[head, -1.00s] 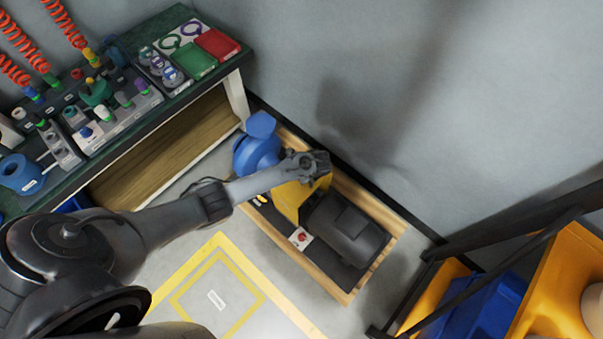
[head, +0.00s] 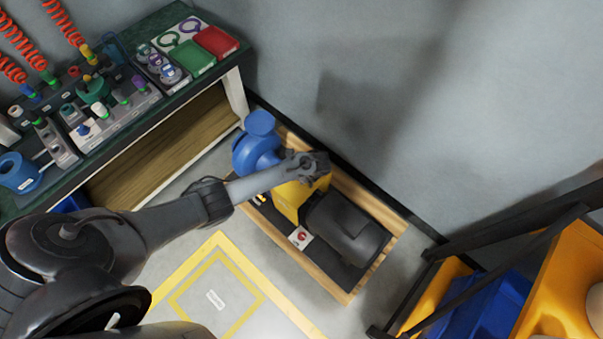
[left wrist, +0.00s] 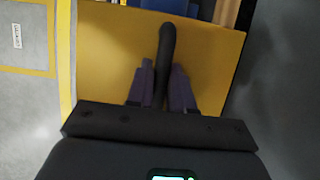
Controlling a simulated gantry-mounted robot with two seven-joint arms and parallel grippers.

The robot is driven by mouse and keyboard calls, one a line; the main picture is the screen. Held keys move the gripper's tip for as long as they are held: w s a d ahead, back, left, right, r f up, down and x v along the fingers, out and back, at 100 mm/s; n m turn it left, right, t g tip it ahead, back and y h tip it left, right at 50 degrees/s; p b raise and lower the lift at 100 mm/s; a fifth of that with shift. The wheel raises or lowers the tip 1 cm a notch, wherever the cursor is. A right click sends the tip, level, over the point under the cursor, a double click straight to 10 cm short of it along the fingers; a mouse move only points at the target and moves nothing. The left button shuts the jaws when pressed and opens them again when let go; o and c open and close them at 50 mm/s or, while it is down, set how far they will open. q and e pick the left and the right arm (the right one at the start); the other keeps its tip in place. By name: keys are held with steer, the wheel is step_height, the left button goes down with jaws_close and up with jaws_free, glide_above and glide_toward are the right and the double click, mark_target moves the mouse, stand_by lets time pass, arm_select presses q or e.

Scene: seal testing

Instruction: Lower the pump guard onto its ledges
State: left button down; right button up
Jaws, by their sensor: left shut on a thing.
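The yellow pump guard (head: 291,199) sits between the blue pump (head: 256,150) and the dark motor (head: 347,229) on the wooden-framed skid. In the left wrist view the guard's yellow top (left wrist: 108,60) fills the middle, with a black handle (left wrist: 167,45) standing up from it. My left gripper (head: 310,163) is over the guard, and its fingers (left wrist: 163,88) are shut on the handle. The ledges are hidden under the guard and my arm, so I cannot tell whether the guard touches them. My right gripper is not in view.
A green-topped bench (head: 110,150) with fittings and red and green trays stands at the left. A red button box (head: 300,238) is beside the motor. A yellow-marked floor square (head: 217,300) is clear. A rack with blue and yellow bins (head: 480,310) stands lower right.

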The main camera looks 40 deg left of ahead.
arm_select(q)
steer(key=shift+f, duration=0.1)
stand_by(0.5)
steer(key=c, duration=0.9)
jaws_free()
steer(key=shift+a, duration=0.1)
step_height(320, 180, up, 9)
steer(key=p, duration=0.9)
